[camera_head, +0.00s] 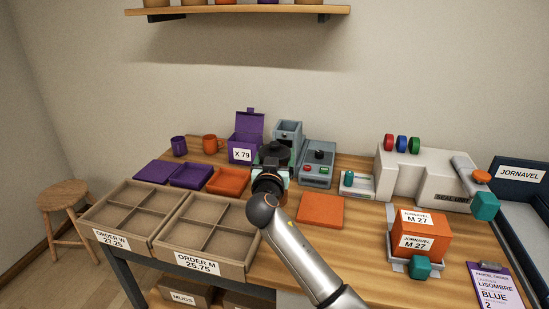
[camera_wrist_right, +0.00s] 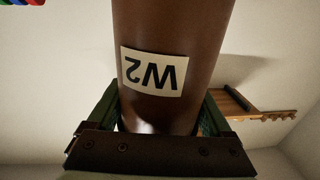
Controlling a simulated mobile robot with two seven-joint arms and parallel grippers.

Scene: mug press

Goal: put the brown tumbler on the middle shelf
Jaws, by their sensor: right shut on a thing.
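The brown tumbler (camera_wrist_right: 172,60) fills the middle of the right wrist view, with a white label marked W2 that appears inverted. My right gripper (camera_head: 273,163) is shut on it, with a green-sided finger on each side. In the head view, the gripper is over the middle of the workbench, and I cannot make out the tumbler there; the gripper and arm cover that spot. A wooden wall shelf (camera_head: 235,10) at the top of the head view carries several cups, cut off by the frame edge. I cannot tell whether it is the middle shelf. My left gripper is not in view.
Two divided cardboard trays (camera_head: 205,264) (camera_head: 123,240) stand at the front left. Behind my gripper are a purple box (camera_head: 246,126) and grey machines (camera_head: 318,165). An orange box (camera_head: 420,240) and white sealing machine (camera_head: 425,185) stand right. The wall below the shelf is clear.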

